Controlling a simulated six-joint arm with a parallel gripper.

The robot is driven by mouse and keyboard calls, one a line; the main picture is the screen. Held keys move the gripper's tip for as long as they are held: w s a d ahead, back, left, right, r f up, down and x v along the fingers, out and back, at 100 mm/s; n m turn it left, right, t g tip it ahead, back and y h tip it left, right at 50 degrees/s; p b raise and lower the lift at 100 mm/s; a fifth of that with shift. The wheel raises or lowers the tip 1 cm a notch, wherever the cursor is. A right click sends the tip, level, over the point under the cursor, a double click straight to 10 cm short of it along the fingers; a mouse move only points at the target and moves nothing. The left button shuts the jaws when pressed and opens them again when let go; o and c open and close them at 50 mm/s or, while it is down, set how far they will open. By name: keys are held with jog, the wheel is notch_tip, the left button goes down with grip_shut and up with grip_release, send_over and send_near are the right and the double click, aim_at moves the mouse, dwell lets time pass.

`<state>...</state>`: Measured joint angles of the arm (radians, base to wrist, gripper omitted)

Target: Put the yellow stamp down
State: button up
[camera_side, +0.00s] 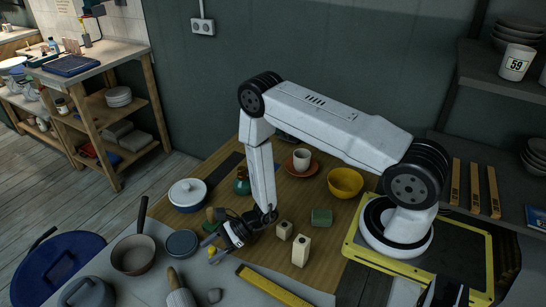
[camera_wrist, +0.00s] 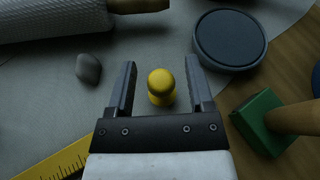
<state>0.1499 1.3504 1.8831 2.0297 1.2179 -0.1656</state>
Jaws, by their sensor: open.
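The yellow stamp (camera_wrist: 161,86) stands between the two fingers of my gripper (camera_wrist: 160,82) in the wrist view, with a gap on each side. Its round knob faces the camera, and its foot shows only in part. The fingers are open and apart from it. In the side view the small yellow stamp (camera_side: 213,256) shows at the tips of my gripper (camera_side: 214,248), low over the grey cloth. The side view is too small to tell whether the stamp touches the surface.
A dark round lid (camera_wrist: 230,40) and a green stamp (camera_wrist: 262,122) with a wooden handle lie to the right. A grey stone (camera_wrist: 88,68), a rolling pin (camera_wrist: 50,18) and a yellow ruler (camera_wrist: 55,165) lie to the left. Two cream blocks (camera_side: 300,252) stand right of my gripper.

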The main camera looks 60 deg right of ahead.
jog(key=shift+v, duration=5.15)
jog(key=shift+a, duration=0.1)
jog(key=s+a+r+n+g+h, duration=0.1)
jog(key=s+r+n+g+h, duration=0.1)
jog(key=s+r+n+g, duration=0.4)
jog(key=s+a+r+n+g+h, duration=0.1)
jog(key=r+n+g+h, duration=0.15)
jog(key=r+n, duration=0.35)
jog(key=d+r+n+t+h, duration=0.3)
jog(key=r+n+h, duration=0.4)
jog(key=n, duration=0.4)
jog(key=shift+w+r+n+t, duration=0.3)
jog(key=shift+r+n+t, duration=0.1)
jog(key=shift+r, duration=0.4)
